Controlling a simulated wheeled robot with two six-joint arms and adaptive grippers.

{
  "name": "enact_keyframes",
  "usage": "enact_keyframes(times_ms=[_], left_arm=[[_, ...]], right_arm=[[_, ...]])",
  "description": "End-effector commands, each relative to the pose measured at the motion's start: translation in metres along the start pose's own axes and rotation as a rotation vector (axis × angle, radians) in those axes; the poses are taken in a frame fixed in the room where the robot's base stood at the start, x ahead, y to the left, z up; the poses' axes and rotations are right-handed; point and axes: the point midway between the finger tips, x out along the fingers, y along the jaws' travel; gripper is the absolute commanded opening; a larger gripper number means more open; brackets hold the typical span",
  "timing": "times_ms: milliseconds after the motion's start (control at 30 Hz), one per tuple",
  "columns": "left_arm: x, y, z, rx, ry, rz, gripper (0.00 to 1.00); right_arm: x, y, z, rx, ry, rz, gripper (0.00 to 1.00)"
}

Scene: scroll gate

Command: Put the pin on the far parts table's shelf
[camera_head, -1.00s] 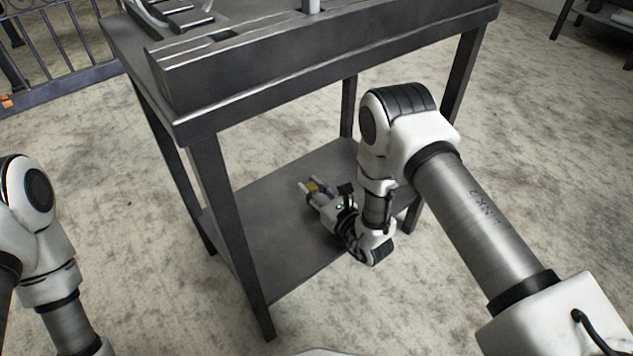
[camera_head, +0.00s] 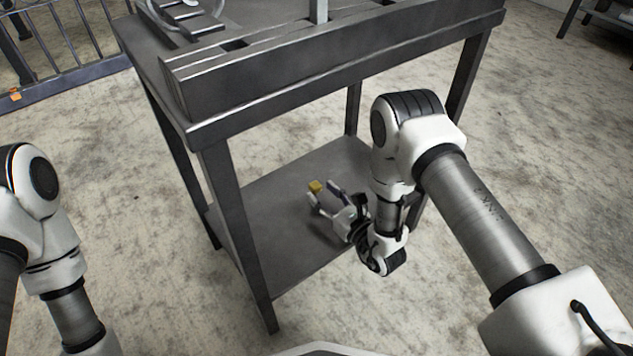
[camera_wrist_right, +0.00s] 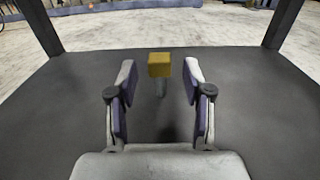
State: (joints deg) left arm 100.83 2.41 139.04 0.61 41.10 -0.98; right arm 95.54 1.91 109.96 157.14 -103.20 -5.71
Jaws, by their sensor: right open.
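The pin (camera_head: 315,187) has a yellow block head and a thin grey shaft, and it stands on the lower shelf (camera_head: 275,235) of the dark metal table. In the right wrist view the pin (camera_wrist_right: 159,66) looks upright, just past and between the fingertips, with a gap on each side. My right gripper (camera_head: 323,194) is open and empty, low over the shelf, reaching in from the right side. The foot of the pin's shaft is hard to make out. My left arm shows at the left edge, but its gripper is out of frame.
The table top (camera_head: 330,62) with its raised dark beam lies above the shelf. The front table leg (camera_head: 235,235) stands left of my right arm. A barred gate (camera_head: 70,50) is at the far left. Another table (camera_head: 605,18) is at the top right. The floor around is clear.

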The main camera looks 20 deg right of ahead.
Motion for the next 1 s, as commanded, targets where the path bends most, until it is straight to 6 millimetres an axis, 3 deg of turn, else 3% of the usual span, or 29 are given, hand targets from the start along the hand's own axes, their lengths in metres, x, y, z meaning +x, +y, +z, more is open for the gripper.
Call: enact_keyframes(times_ms=[33, 100, 333, 1000], left_arm=[[-0.020, 0.000, 0.002, -0.003, -0.007, 0.001, 0.52], [-0.033, 0.000, 0.005, -0.008, -0.019, 0.003, 0.52], [-0.055, 0.000, 0.012, -0.019, -0.041, 0.005, 0.52], [-0.055, 0.000, 0.013, -0.019, -0.042, 0.005, 0.52]], right_arm=[[-0.014, -0.001, 0.009, 0.003, 0.007, -0.002, 0.51], [-0.034, -0.001, 0.009, 0.003, 0.007, -0.003, 0.51], [-0.080, 0.000, 0.004, 0.002, 0.003, -0.001, 0.51], [-0.086, 0.000, 0.001, 0.000, 0.000, 0.000, 0.51]])
